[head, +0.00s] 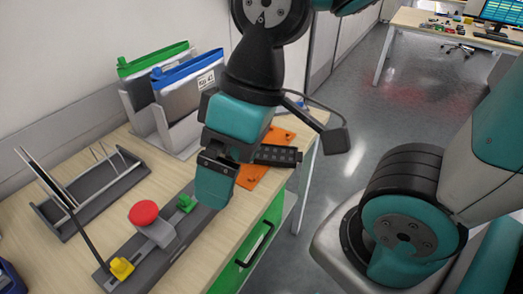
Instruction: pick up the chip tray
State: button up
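The black chip tray (280,156), a slim piece with a row of square cells, shows just right of my gripper (217,182), above or on an orange plate (250,177). Its left end is hidden behind the gripper. The teal and black gripper points down over the right part of the wooden bench. I cannot tell whether its fingers touch the tray or how far apart they are.
A grey rail (128,262) with a red button (144,213) and yellow and green blocks lies left of the gripper. Green-topped (152,60) and blue-topped (188,67) bins stand behind. A grey rack (92,195) is at left. Open floor lies right of the bench.

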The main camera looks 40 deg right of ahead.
jog(key=shift+w, duration=0.1)
jog(key=n+h+b, duration=0.1)
jog(key=h+b, duration=0.3)
jog(key=b, duration=0.2)
send_over(264, 153)
notch_tip(264, 153, down, 8)
notch_tip(264, 153, down, 11)
jog(key=shift+d+r, duration=0.15)
jog(key=shift+r, duration=0.05)
jog(key=shift+f, duration=3.05)
jog(key=c, duration=1.1)
jog(key=shift+r, duration=0.15)
